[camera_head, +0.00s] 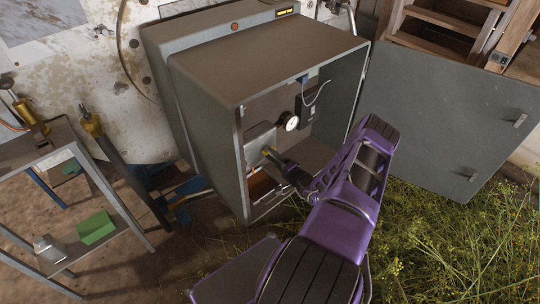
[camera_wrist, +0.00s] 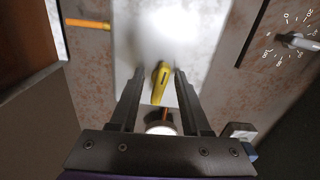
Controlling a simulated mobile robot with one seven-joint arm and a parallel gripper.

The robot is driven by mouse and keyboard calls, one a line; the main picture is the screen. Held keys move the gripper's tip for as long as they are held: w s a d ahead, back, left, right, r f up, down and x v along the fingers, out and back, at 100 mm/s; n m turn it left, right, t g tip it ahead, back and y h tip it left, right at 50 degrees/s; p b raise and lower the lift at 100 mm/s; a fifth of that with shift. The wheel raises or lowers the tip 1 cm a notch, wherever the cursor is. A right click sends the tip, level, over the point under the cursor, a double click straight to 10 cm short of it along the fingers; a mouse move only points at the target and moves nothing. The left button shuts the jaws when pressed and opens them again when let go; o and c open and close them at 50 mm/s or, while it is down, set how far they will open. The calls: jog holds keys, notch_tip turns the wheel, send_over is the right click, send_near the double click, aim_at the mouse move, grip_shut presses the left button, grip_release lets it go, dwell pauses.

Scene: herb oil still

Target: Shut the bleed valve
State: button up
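A small yellow valve lever (camera_wrist: 161,82), which I take to be the bleed valve, stands out from a pale plate inside the open grey cabinet (camera_head: 262,62). In the wrist view it tilts slightly, with its top leaning right. My gripper (camera_wrist: 160,74) is open, with one finger on each side of the lever and a visible gap to both. In the head view the yellow lever (camera_head: 268,151) shows small at the tip of my gripper (camera_head: 275,157), which partly hides it.
A round dial gauge (camera_head: 291,123) is to the right of the valve. The cabinet door (camera_head: 450,110) hangs open at right. An orange rod (camera_wrist: 88,25) juts out at upper left in the wrist view. Cut plants (camera_head: 450,235) cover the floor at right.

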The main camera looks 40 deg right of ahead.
jog(key=shift+a, duration=0.1)
jog(key=s+d+p, duration=0.1)
jog(key=s, duration=1.6)
jog(key=shift+s+d, duration=0.15)
jog(key=shift+d, duration=0.05)
